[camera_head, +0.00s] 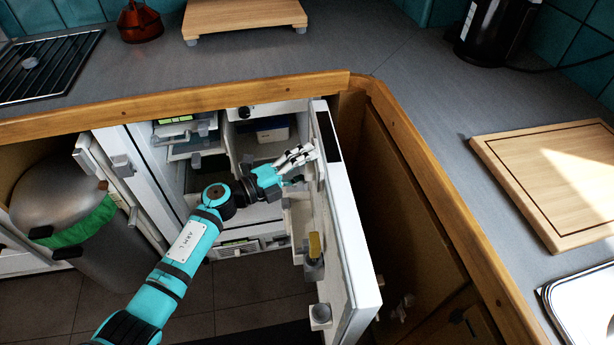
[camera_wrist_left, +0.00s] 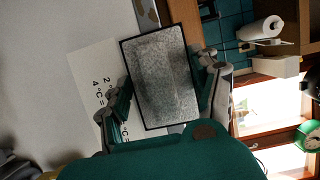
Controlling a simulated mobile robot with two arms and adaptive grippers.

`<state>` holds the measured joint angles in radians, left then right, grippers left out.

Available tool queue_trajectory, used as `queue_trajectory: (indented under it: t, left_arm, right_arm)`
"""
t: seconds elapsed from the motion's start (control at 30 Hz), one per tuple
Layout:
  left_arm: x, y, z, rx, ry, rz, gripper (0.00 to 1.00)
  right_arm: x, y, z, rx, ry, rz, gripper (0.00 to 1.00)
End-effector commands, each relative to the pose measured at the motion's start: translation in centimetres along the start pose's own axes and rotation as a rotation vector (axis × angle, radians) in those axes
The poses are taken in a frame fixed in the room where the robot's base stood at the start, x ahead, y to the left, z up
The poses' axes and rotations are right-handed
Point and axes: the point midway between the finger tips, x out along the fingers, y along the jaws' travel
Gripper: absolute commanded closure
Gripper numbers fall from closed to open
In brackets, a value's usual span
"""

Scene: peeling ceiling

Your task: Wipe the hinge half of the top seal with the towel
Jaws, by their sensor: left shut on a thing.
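My left gripper (camera_head: 303,154) reaches in from the left, at the inner side of the open fridge door (camera_head: 352,240), near its top. The towel is hard to make out in the head view. The top seal cannot be told apart clearly; a dark strip (camera_head: 327,135) shows near the door's top. I cannot tell whether the towel touches the seal. My right gripper is not in view.
Door shelves hold a yellow-topped item (camera_head: 314,246). The fridge interior has drawers and a white bin (camera_head: 272,134). The wooden counter edge (camera_head: 230,95) runs close above. A metal trash bin (camera_head: 65,195) stands left. A card with temperature text (camera_wrist_left: 98,85) is behind the towel.

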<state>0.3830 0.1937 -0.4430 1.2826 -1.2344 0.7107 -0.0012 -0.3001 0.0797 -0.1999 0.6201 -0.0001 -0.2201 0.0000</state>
Motion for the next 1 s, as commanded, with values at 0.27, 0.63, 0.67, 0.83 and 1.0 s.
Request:
queue_trajectory:
  t: [0.27, 0.63, 0.67, 0.83, 1.0]
  left_arm:
    - [0.5, -0.1, 0.6, -0.001, 0.003, -0.001, 0.94]
    - [1.4, 0.1, 2.6, 0.003, 0.003, -0.003, 0.94]
    - [1.5, 0.1, 3.0, 0.003, 0.003, -0.003, 0.94]
    - [2.0, -0.1, 4.1, 0.001, 0.004, -0.002, 0.94]
    - [2.0, -0.3, 4.2, 0.0, 0.004, -0.002, 0.94]
  right_arm:
    - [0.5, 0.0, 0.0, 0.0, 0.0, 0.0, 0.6]
    - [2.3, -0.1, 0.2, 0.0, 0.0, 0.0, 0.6]
    - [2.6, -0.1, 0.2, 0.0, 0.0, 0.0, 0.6]
    - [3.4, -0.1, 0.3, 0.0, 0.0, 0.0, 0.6]
    - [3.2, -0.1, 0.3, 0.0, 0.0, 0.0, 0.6]
